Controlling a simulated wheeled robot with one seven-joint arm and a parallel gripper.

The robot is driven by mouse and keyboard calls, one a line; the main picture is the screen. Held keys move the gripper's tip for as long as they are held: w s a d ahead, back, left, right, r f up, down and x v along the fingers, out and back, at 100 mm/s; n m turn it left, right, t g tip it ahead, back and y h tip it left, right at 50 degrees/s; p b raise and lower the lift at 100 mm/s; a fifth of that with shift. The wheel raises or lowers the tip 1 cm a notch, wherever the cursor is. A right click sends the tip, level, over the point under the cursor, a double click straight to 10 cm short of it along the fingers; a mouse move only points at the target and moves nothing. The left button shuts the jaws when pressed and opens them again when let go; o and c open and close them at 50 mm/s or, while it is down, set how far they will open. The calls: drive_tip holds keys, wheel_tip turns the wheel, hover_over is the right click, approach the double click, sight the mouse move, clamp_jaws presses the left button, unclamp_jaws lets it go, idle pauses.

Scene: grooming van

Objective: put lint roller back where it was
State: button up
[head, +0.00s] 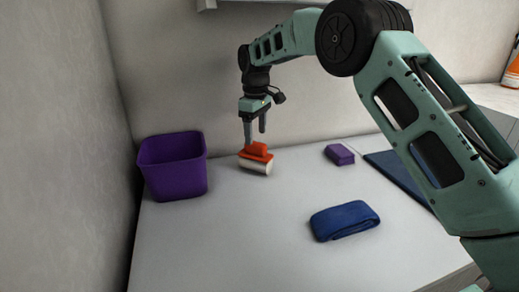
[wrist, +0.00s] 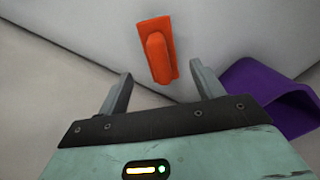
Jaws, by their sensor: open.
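The lint roller (head: 256,167) lies on the white counter near the back wall, with an orange handle and a pale roll. In the wrist view its orange part (wrist: 157,50) shows ahead of the fingers, roughly centred between them; the pale roll cannot be made out there. My gripper (head: 256,133) points down just above the roller, open and with nothing held. In the head view the fingertips come close to the orange part; whether they touch it I cannot tell.
A purple bin (head: 173,182) stands left of the roller and also shows in the wrist view (wrist: 262,88). A small purple block (head: 339,154), a folded blue towel (head: 344,220) and a dark blue mat (head: 396,172) lie to the right. The front left counter (head: 215,240) is clear.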

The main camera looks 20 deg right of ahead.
drive_tip(key=shift+s+r, duration=0.1)
drive_tip(key=shift+r, duration=0.15)
drive_tip(key=s+a+r, duration=0.1)
drive_tip(key=s+a, duration=0.3)
drive_tip(key=s, duration=0.3)
drive_tip(key=s+a+r+y, duration=0.1)
drive_tip(key=s+a, duration=0.2)
drive_tip(key=s, duration=0.4)
drive_tip(key=s+a+r, duration=0.1)
drive_tip(key=s+a, duration=0.3)
drive_tip(key=s, duration=0.4)
drive_tip(key=s+d+f, duration=0.2)
drive_tip(key=s, duration=1)
drive_tip(key=s+d+f+m, duration=0.1)
drive_tip(key=s+d+f, duration=0.1)
drive_tip(key=s, duration=0.9)
drive_tip(key=shift+s+d+f, duration=0.35)
drive_tip(key=shift+s, duration=0.05)
